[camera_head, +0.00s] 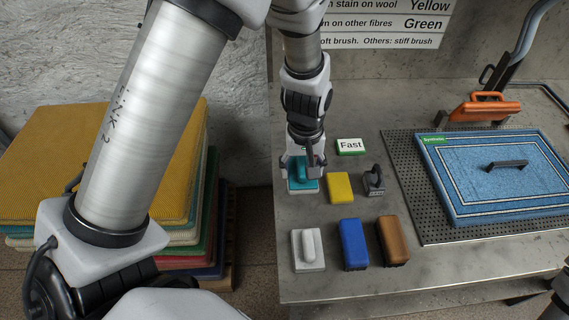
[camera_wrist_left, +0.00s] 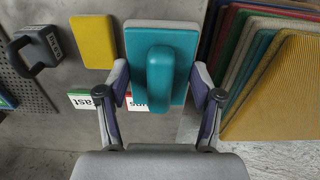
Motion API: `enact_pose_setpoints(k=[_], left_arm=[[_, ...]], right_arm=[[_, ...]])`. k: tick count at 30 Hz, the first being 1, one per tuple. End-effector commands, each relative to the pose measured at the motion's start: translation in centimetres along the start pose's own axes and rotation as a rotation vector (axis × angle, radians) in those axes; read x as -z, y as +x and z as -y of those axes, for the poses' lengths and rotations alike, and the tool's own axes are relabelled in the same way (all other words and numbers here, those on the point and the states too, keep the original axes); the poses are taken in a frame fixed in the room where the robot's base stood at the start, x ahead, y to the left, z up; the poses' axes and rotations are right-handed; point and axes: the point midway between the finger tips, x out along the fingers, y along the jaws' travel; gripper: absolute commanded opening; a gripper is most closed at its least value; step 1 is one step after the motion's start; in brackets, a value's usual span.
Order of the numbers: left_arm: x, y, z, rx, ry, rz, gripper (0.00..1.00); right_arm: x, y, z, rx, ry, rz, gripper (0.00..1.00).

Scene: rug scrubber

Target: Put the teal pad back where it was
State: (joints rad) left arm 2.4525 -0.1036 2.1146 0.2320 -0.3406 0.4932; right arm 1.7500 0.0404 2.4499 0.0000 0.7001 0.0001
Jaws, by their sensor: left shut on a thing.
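The teal pad (camera_head: 302,184) is at the left edge of the grey metal table, with my left gripper (camera_head: 302,165) over it. In the left wrist view the teal pad (camera_wrist_left: 176,42) has a rounded upright handle, and my left gripper (camera_wrist_left: 162,100) has a finger on each side of it, shut on it. A white layer shows along the pad's edge. A white label card, partly hidden, lies beneath or beside the pad. I cannot tell whether the pad touches the table. My right gripper is not in view.
A yellow pad (camera_head: 340,187) and a dark handled tool (camera_head: 374,181) are right of the teal pad. White (camera_head: 308,250), blue (camera_head: 353,244) and brown (camera_head: 393,240) blocks stand in front. A "Fast" card (camera_head: 351,146) lies behind. A blue rug (camera_head: 490,172) lies on a perforated mat at right.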

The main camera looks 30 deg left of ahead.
Motion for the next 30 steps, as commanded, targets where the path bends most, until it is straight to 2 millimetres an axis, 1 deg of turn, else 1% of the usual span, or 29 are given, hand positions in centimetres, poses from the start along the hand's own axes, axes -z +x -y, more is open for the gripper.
enact_pose_setpoints(k=[1, 3, 7, 12, 14, 20, 23, 24, 26, 30], left_arm=[[-0.1, 1.2, 0.1, 0.004, -0.002, 0.005, 0.35], [-0.1, 2.6, 0.1, 0.003, -0.001, 0.005, 0.35], [-0.1, 4.6, 0.1, 0.002, -0.001, 0.004, 0.35], [-0.1, 7.6, 0.0, 0.001, -0.002, 0.003, 0.35], [-0.1, 8.0, 0.0, 0.001, -0.002, 0.002, 0.35], [0.0, 8.0, 0.0, 0.0, -0.001, 0.001, 0.35], [0.0, 8.4, 0.0, 0.0, -0.002, 0.001, 0.35], [0.0, 8.4, 0.0, 0.0, -0.002, 0.001, 0.69], [0.0, 8.3, 0.0, 0.0, -0.001, 0.001, 0.91], [0.0, 8.3, 0.0, 0.0, -0.001, 0.001, 0.91]], right_arm=[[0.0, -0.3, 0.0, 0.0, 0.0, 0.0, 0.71], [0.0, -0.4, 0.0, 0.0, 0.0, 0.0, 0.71], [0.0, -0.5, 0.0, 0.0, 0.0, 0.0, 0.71], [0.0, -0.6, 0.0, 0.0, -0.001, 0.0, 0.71], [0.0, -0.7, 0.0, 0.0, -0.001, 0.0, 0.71], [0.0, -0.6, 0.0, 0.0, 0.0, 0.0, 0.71], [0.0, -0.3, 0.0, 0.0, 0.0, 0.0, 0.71], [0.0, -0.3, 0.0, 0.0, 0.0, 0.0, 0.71], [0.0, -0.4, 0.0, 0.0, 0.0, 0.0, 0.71], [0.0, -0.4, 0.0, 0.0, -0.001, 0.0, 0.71]])
